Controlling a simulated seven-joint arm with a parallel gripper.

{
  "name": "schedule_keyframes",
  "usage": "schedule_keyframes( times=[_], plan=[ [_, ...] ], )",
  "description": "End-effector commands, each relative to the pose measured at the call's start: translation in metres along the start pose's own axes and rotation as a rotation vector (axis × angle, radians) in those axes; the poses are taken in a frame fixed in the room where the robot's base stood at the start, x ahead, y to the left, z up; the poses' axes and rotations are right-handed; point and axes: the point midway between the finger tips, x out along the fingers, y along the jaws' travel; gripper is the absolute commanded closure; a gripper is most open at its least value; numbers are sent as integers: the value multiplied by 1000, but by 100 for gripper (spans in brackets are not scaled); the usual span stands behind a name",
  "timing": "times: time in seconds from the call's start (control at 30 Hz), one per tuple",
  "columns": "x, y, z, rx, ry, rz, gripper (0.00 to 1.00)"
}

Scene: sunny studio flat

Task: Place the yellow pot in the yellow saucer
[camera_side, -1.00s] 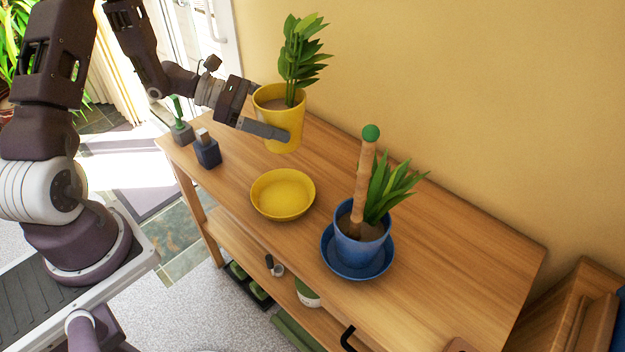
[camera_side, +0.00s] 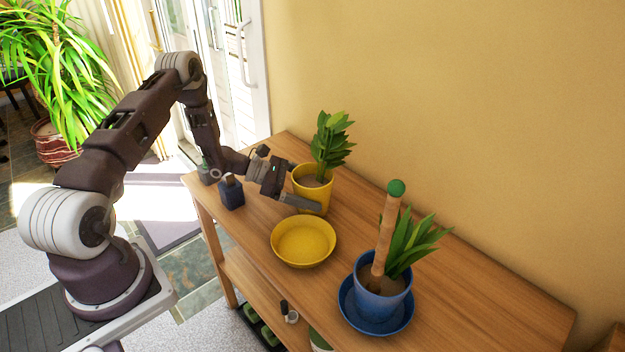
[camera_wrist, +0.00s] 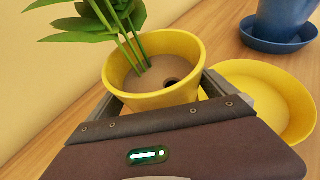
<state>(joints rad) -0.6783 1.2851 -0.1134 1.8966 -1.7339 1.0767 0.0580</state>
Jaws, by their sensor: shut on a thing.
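The yellow pot (camera_side: 312,193) holds a leafy green plant and brown soil and is upright. My gripper (camera_side: 307,188) is shut on it, one finger along each side. The pot is behind the yellow saucer (camera_side: 303,244) in the side view, not in it. I cannot tell whether its base touches the table. The saucer lies empty on the wooden table. In the wrist view the pot (camera_wrist: 155,72) is just beyond my gripper's body, with the saucer (camera_wrist: 268,95) to its right, partly hidden by the pot and gripper.
A blue pot (camera_side: 381,297) with a plant and a bamboo stake stands in a blue saucer (camera_side: 360,318) to the right of the yellow saucer. A small dark blue bottle (camera_side: 232,195) stands at the table's left. The wooden tabletop (camera_side: 480,290) is bare at right.

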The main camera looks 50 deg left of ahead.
Motion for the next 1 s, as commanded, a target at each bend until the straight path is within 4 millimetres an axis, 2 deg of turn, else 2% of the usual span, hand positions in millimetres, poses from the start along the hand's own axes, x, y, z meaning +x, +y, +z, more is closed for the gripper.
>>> schedule_keyframes(
  times=[0.33, 0.37, 0.4, 0.67, 0.9, 1.0],
  plan=[
    [1, 1, 0, 4, -5, 1, 77],
    [1, 0, -3, 1, 0, 0, 2],
    [1, 0, -3, 2, 0, 0, 0],
    [-2, 0, 0, 1, 0, 1, 0],
    [-53, 1, 0, 0, 1, 4, 0],
    [-68, 1, 0, 2, 1, 2, 0]
  ],
)
